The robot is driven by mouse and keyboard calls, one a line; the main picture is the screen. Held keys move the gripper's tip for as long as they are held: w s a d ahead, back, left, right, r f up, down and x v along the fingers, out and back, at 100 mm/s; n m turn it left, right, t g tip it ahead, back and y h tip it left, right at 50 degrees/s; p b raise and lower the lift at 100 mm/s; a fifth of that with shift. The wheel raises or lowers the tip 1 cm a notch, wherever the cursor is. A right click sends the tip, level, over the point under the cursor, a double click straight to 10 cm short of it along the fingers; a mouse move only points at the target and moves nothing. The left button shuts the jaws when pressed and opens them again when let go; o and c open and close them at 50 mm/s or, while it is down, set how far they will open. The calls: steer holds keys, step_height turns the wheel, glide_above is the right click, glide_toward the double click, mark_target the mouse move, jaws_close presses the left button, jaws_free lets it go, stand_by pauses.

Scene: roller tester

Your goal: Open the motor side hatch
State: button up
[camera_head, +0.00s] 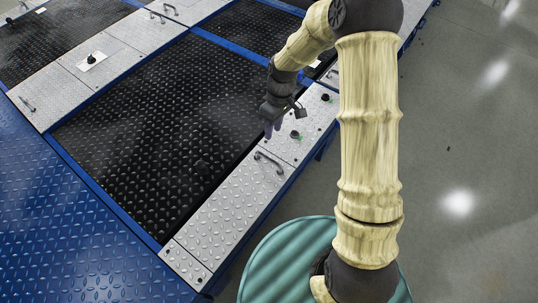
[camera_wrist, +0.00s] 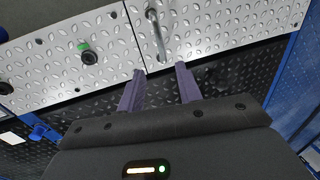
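A silver diamond-plate hatch (camera_head: 222,212) with a dark bar handle (camera_head: 269,161) lies flat and closed along the near edge of the roller tester. I cannot tell from any marking whether it is the motor side one. My gripper (camera_head: 270,132) is above the tester, just beyond the handle in the head view. In the wrist view the two purple fingers of my gripper (camera_wrist: 162,79) are apart with nothing between them. The handle (camera_wrist: 157,34) stands ahead of the fingertips, apart from them, on the hatch plate (camera_wrist: 215,28).
A neighbouring plate (camera_head: 308,125) carries dark knobs, some with green marks (camera_wrist: 83,46). Black treads (camera_head: 155,125) sit between blue frame rails. More silver plates with handles (camera_head: 27,103) lie at the far left. The grey floor at right is clear.

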mark_target(268, 157)
steer(key=f+b, duration=0.1)
steer(key=f, duration=0.3)
steer(key=s+a+f+b, duration=0.1)
steer(key=f, duration=0.3)
steer(key=f+b, duration=0.2)
steer(key=f, duration=0.2)
steer(key=shift+s+a, duration=0.25)
steer(key=shift+s, duration=0.15)
jaws_close()
